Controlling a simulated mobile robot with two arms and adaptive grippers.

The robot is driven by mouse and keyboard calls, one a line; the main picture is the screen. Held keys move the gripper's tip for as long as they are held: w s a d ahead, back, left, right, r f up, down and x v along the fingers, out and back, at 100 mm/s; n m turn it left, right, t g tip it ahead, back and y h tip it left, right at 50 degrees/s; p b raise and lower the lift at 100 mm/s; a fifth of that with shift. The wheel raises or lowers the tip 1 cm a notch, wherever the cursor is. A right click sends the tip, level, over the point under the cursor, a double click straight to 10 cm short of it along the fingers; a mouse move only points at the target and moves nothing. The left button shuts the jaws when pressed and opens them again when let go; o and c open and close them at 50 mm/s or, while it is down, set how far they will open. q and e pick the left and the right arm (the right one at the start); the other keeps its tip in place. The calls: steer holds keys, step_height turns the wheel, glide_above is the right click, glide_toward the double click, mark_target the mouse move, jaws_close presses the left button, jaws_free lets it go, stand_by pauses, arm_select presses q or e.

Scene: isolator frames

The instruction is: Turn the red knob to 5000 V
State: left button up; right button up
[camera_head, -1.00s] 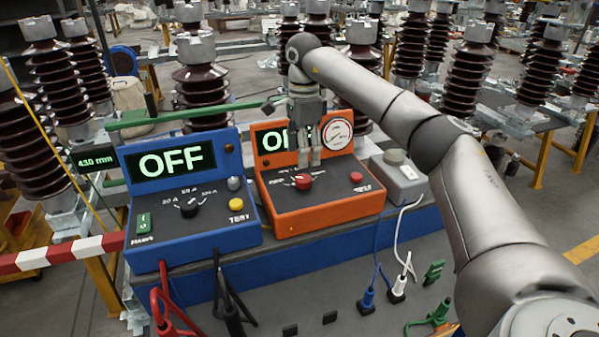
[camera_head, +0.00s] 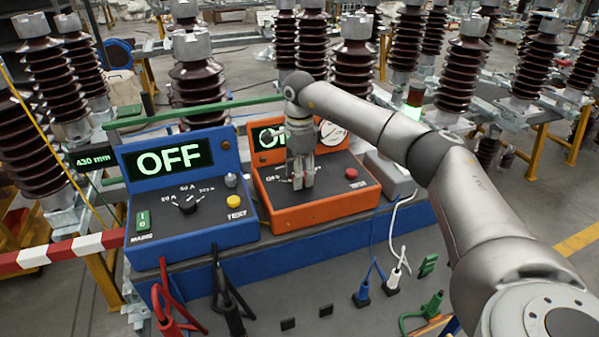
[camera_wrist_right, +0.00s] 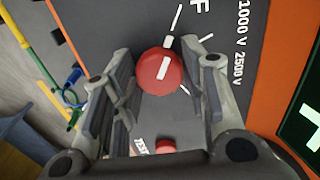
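The red knob (camera_wrist_right: 158,72) is on the dark panel of the orange tester box (camera_head: 327,209). In the right wrist view its white mark slants toward the F of a partly cut-off label, with 1000 V and 2500 V farther round. My right gripper (camera_head: 301,184) points down over the knob and hides most of it in the head view. In the wrist view the fingers (camera_wrist_right: 160,85) are apart, one on each side of the knob, with gaps visible. The tester's display (camera_head: 268,137) is partly covered by the gripper; an O shows. My left gripper is not in view.
A red test button (camera_head: 351,173) is right of the gripper; it also shows between the fingers in the wrist view (camera_wrist_right: 166,146). The blue box (camera_head: 165,233) reading OFF stands left. A grey box (camera_head: 390,172) is right. Cables and plugs lie in front.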

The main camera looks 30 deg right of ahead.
steer(key=c, duration=0.5)
steer(key=shift+m, duration=0.3)
steer(key=m, duration=0.5)
steer(key=m+p, duration=0.1)
steer(key=m, duration=0.4)
steer(key=shift+r+m, duration=0.1)
steer(key=shift+m, duration=0.3)
steer(key=m, duration=0.6)
steer(key=m+p, duration=0.1)
steer(key=m, duration=0.5)
steer(key=shift+w, duration=0.1)
steer(key=shift+m, duration=0.5)
